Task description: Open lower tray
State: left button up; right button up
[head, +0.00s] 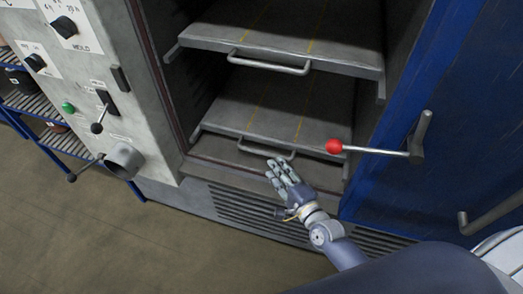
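The lower tray (268,107) is a grey slab low inside the open oven cabinet. Its bar handle (262,148) runs along its front edge. The upper tray (280,40) sits above it, with its own bar handle (268,66). My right gripper (280,170), a grey hand, is just below and in front of the lower handle. Its fingers look extended and spread, and they appear close to the handle; I cannot tell whether they touch it. My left gripper is not in view.
The blue door (440,110) stands open at the right, with a red-knobbed lever (375,150) jutting toward the opening. A control panel (75,70) with knobs and a pipe stub (122,160) is at the left. A blue rack (45,115) stands far left. The floor (90,240) at front left is clear.

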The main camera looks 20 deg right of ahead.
aim_at(264, 152)
jog(key=x, duration=0.7)
jog(key=shift+w+f, duration=0.1)
jog(key=shift+w, duration=0.1)
jog(key=shift+x, duration=0.8)
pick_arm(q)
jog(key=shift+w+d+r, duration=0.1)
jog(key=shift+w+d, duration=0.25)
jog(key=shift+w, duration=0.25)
pick_arm(e)
jog(key=shift+d, duration=0.1)
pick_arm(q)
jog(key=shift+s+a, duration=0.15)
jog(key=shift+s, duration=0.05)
pick_arm(e)
grip_shut()
